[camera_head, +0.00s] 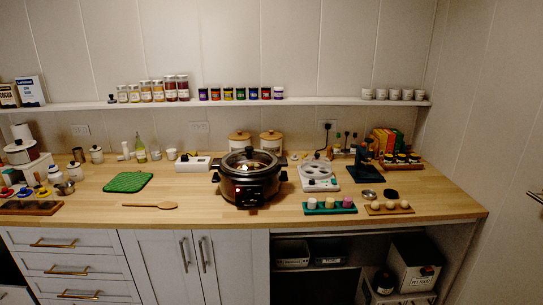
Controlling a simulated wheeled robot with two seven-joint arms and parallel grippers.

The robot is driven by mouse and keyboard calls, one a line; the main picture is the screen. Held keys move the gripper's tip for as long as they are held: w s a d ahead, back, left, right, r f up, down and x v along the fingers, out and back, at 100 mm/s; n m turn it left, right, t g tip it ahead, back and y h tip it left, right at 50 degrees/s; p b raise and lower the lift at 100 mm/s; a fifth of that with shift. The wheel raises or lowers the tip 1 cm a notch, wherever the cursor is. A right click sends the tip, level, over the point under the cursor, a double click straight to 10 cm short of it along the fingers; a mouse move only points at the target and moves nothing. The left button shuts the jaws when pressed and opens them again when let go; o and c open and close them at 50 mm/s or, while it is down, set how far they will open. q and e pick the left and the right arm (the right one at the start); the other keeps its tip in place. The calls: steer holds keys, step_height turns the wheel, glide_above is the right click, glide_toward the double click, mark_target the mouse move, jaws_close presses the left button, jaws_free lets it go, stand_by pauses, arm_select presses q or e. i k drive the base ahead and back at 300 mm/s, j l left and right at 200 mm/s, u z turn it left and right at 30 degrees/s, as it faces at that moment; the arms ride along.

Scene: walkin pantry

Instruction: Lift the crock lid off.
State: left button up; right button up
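The crock (251,186) is a dark slow cooker with side handles and a small red light on its front. It stands upright on the middle of the wooden counter. Its lid (249,160) looks like clear glass with a dark knob and sits on top of the crock. Some pale contents seem to show through it, too small to make out. Neither of my grippers is in the head view, and nothing touches the lid.
The wooden counter (225,207) has free room in front of the crock. A green mat (128,182) and a wooden spoon (150,205) lie to the left. A white appliance (318,176) and a green tray (330,209) stand to the right. A shelf (215,104) with jars runs behind.

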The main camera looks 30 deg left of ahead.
mark_target(249, 161)
steer(key=i+j+u, duration=0.25)
steer(key=i+j, duration=0.45)
steer(key=i, duration=0.15)
